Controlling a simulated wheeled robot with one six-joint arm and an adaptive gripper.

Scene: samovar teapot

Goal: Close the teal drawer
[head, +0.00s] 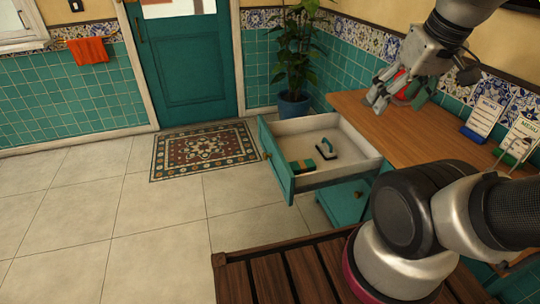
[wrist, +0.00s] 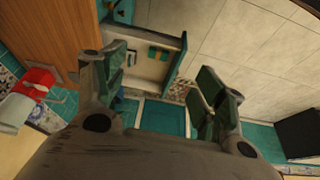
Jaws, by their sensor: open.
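The teal drawer (head: 275,165) is pulled far out from under the wooden counter, its front facing left with a small knob (head: 265,155). Inside lie a small dark item with a light-blue handle (head: 327,148) and a teal-and-yellow box (head: 302,166). My gripper (head: 378,96) is open and empty, above the counter and to the right of the drawer, not touching it. In the wrist view the drawer (wrist: 180,62) shows beyond and between the spread fingers (wrist: 165,82).
The wooden counter (head: 430,137) runs along the right wall, with menu stands (head: 482,120) and a red item (head: 400,82) partly behind my gripper. A potted plant (head: 293,105) stands behind the drawer. A patterned rug (head: 205,150) and clear tiles lie left. A slatted wooden surface (head: 285,275) is in front.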

